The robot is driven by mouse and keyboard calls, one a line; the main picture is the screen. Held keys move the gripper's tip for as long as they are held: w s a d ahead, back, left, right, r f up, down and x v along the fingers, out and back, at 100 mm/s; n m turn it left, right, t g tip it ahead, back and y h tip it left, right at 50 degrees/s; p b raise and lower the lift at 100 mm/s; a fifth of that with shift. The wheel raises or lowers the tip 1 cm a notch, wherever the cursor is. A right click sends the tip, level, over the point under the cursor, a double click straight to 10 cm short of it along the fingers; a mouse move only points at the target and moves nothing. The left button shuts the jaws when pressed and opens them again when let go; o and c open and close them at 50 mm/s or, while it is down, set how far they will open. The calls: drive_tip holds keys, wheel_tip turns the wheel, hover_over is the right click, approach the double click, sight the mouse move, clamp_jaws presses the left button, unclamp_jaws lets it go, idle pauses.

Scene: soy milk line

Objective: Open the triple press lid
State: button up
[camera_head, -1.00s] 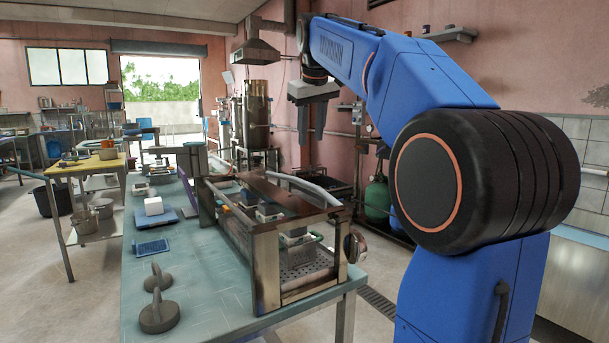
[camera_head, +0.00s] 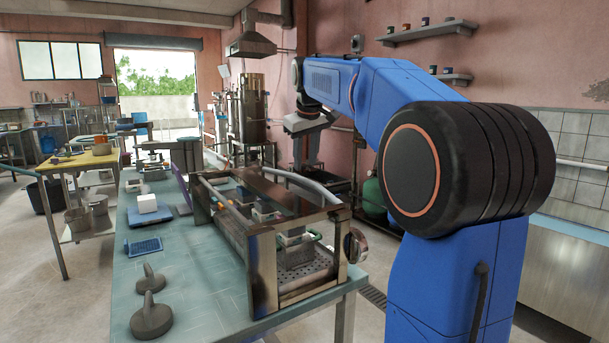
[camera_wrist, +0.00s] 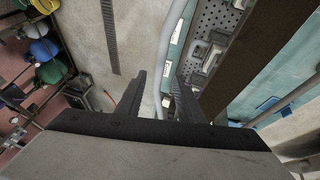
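The triple press (camera_head: 263,262) is a box-like metal frame on the blue-green table, with a perforated inner floor. Its brown top panel (camera_head: 288,190) lies flat, and the lid looks shut. A grey curved bar (camera_head: 314,184) runs along its right side. My gripper (camera_head: 304,153) hangs pointing down beyond the far right side of the press. In the wrist view my gripper (camera_wrist: 159,80) is open and empty.
The blue-green table (camera_head: 205,275) bears a white block (camera_head: 147,204), a blue tray (camera_head: 143,246) and two grey weights (camera_head: 151,318) left of the press. A round knob (camera_head: 356,245) juts from the press's right end. A green gas cylinder (camera_head: 374,198) stands behind my arm.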

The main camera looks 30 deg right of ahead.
sight(304, 179)
drive_tip(key=shift+x, duration=3.05)
clamp_jaws()
